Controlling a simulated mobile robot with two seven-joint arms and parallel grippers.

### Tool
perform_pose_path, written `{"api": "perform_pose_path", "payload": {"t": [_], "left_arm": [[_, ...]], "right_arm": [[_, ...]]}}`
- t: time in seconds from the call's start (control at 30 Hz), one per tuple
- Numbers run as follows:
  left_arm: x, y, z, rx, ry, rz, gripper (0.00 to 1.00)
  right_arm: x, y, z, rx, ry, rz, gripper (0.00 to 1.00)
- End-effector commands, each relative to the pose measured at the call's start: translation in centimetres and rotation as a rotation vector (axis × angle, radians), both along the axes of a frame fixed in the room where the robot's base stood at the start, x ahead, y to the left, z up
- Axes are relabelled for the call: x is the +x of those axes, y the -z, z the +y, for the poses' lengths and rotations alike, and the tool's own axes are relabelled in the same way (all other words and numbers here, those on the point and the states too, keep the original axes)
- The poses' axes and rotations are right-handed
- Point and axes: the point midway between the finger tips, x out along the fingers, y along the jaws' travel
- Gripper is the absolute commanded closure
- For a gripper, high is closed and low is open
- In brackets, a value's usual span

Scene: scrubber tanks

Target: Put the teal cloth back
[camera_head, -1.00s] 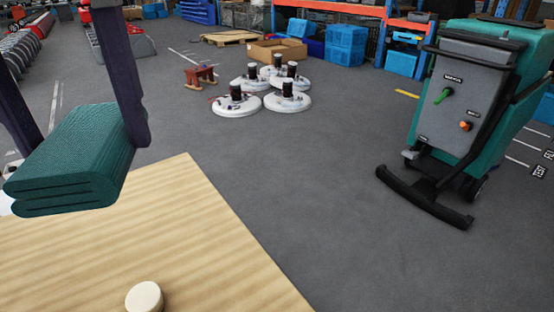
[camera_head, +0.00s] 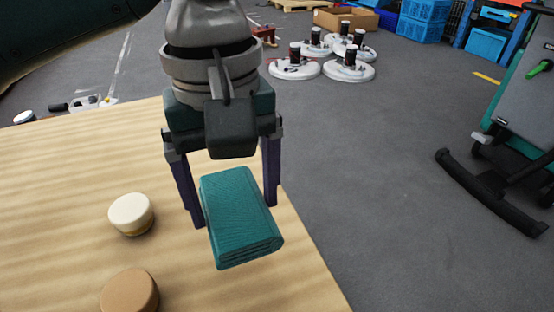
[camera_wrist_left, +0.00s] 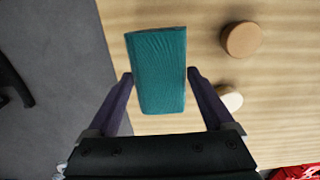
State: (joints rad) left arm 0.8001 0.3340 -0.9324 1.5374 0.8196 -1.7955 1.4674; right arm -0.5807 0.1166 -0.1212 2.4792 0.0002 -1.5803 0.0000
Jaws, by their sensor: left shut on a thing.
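The teal cloth (camera_head: 238,215) is a folded, layered block. My left gripper (camera_head: 236,212) is shut on it, with one dark finger at each side. The cloth appears held above the pale wooden table (camera_head: 70,165), near its right edge; the exact gap is hard to tell. In the left wrist view the cloth (camera_wrist_left: 160,70) sits between the two fingertips (camera_wrist_left: 160,75), with wood behind most of it. My right gripper is not in view.
A cream round piece (camera_head: 131,214) and a brown round piece (camera_head: 130,292) stand on the table, left of the cloth. Bare grey floor (camera_head: 375,200) lies to the right. White round discs (camera_head: 348,70) and a teal scrubber machine (camera_head: 525,115) stand beyond.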

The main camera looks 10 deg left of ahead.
Motion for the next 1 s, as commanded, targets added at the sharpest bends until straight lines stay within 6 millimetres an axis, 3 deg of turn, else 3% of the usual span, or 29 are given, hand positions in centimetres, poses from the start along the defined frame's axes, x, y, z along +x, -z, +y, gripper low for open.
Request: {"api": "perform_pose_path", "payload": {"t": [0.03,0.1,0.27,0.5,0.97,1.0], "left_arm": [[0.0,1.6,0.0,0.001,-0.001,0.002,0.58],[0.0,2.8,0.0,0.000,-0.001,0.001,0.58],[0.0,4.1,0.0,-0.001,0.000,0.001,0.58],[0.0,7.7,0.0,0.001,0.001,0.001,0.58],[0.0,8.5,0.0,-0.001,0.000,-0.001,0.58],[0.0,8.5,0.0,-0.001,0.000,-0.001,0.10]], "right_arm": [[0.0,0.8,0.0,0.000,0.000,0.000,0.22],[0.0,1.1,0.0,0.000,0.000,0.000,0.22],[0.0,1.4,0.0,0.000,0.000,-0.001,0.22],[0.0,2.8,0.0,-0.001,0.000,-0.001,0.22],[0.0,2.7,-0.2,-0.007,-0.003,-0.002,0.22],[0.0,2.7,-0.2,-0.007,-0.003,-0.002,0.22]]}}
